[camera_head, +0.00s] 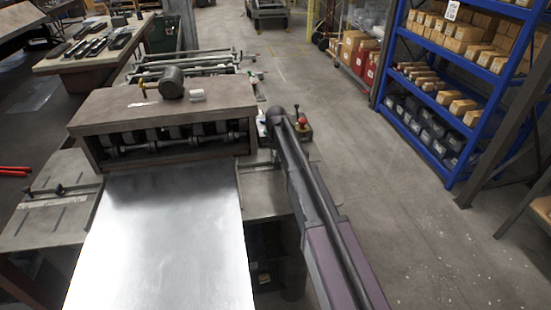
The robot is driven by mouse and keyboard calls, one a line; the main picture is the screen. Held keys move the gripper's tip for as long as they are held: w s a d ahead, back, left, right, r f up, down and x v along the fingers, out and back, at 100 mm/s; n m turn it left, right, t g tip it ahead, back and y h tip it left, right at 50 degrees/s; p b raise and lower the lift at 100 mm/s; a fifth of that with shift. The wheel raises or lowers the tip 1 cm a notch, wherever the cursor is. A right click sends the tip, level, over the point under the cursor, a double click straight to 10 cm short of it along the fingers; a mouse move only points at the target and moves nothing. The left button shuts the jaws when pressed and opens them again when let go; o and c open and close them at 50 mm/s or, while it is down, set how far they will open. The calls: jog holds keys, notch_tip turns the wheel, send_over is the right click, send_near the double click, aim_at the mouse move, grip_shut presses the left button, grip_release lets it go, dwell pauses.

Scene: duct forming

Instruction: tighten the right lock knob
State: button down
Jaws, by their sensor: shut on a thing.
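The forming machine (165,105) stands at left centre, with a row of dark rollers (170,138) under its top cover. A shiny metal sheet (165,240) lies flat in front of the rollers. My purple arm reaches from the bottom right up to the machine's right end. My gripper cannot be made out; the far end of the arm hides it. I cannot make out the right lock knob; the arm covers part of that end of the machine.
A red button (302,121) sits just right of the arm's end. A dark rounded object (171,82) rests on the machine top. A blue shelf (450,75) with boxes stands at right. A tool table (95,50) is at back left. The floor between is clear.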

jog(key=shift+s, duration=0.1)
jog(key=c, duration=0.7)
grip_release()
jog(key=shift+n, duration=0.5)
